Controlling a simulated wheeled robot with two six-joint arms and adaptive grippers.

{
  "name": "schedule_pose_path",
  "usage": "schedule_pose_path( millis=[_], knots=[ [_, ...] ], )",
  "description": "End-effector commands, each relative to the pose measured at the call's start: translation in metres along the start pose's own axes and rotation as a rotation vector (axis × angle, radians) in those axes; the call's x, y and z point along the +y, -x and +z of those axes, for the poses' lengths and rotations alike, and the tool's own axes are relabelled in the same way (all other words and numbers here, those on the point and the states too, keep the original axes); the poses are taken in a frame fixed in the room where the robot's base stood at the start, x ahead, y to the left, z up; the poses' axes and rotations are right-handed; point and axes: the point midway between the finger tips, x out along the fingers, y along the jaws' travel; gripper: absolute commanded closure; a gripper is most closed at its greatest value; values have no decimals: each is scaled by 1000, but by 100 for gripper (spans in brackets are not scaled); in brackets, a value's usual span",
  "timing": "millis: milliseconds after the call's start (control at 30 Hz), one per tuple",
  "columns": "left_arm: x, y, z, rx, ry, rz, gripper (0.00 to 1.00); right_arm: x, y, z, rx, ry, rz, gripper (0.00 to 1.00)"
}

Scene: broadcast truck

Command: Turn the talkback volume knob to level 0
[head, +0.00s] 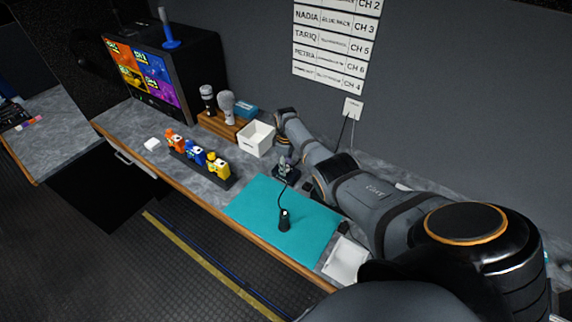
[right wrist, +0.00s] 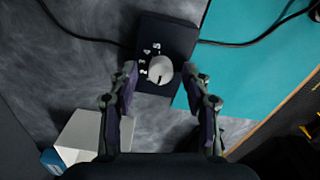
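The talkback volume knob (right wrist: 161,68) is a round pale dial on a dark box (right wrist: 172,33) in the right wrist view. White level marks, partly too small to read, run along its left and upper side. A dark pointer line shows near its lower edge. My right gripper (right wrist: 160,74) is open, with one finger to the left and one to the right of the knob. Gaps show between the fingers and knob, and I cannot tell the height above it. In the head view, the dark box (head: 291,174) is partly hidden by my right gripper (head: 284,164). My left gripper is out of view.
A teal mat (head: 262,217) holds a small black microphone (head: 284,221) with a cable. A white open box (head: 257,138), a rack of colored figures (head: 213,176) and a wooden stand (head: 221,127) stand nearby. A white tray (head: 346,261) lies at the front edge.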

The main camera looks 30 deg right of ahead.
Motion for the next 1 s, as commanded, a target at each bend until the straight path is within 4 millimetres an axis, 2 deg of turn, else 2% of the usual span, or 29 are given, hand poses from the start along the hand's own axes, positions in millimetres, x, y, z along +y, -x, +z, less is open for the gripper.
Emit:
schedule_pose_path(
  millis=[167,267,367,600,700,833,1000],
  knots=[
    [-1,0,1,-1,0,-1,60,0,0,0,-1,0,-1,52],
    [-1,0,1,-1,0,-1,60,0,7,0,0,-1,0,52],
    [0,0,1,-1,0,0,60,0,23,0,2,0,2,52],
    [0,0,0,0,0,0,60,1,83,0,1,0,3,52],
    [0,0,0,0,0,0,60,0,102,0,1,0,2,52],
    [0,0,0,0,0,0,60,0,116,0,0,0,0,52],
    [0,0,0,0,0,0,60,0,120,0,0,0,-1,52]
  ],
)
